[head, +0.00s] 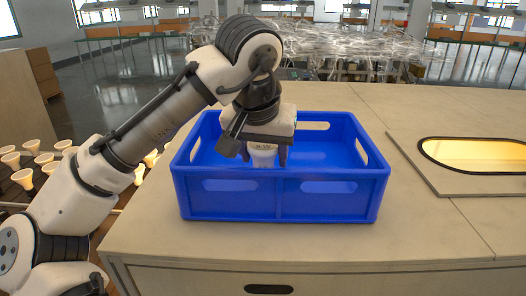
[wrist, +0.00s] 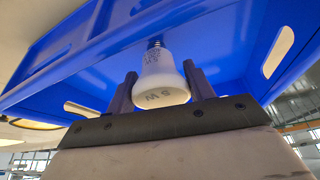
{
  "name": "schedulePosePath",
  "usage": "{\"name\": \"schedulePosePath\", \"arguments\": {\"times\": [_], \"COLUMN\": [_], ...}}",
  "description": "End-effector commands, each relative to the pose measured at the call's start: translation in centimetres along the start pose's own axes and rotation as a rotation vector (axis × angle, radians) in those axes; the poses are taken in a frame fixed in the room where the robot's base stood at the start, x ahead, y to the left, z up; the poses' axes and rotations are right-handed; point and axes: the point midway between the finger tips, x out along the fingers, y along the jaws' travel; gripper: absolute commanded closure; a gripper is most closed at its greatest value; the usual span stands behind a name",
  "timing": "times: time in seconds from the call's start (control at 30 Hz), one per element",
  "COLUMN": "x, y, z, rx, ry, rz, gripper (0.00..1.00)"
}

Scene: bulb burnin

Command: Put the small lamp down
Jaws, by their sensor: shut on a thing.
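The small lamp (head: 262,155) is a white bulb with printed marks. My gripper (head: 264,160) is shut on it, one finger on each side. The lamp is over the inside of the blue crate (head: 230,204), with its wide end up toward my gripper's palm. In the wrist view the lamp (wrist: 160,75) sits between the fingers of my gripper (wrist: 160,80), and its metal screw base points away toward the crate (wrist: 75,62). In the head view the crate's front wall hides the lamp's lower end. I cannot tell whether it touches the floor.
The visible crate floor looks empty. The crate stands on a beige worktop (head: 420,222) with free room at its right. A raised panel with a lit oval opening (head: 475,155) lies further right. Several white lamps (head: 24,178) stand at the left, beyond my arm.

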Motion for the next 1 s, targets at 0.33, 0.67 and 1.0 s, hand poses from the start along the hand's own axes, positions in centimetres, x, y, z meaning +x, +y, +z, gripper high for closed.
{"name": "schedulePosePath", "arguments": {"times": [0.33,0.67,1.0], "x": [0.2,-0.7,-7.4], "y": [0.0,0.0,-0.1], "z": [0.1,0.0,0.0], "rx": [0.000,0.000,-0.001], "ry": [0.000,0.000,0.002], "rz": [0.000,0.000,-0.004], "gripper": [0.25,0.25,0.25]}}
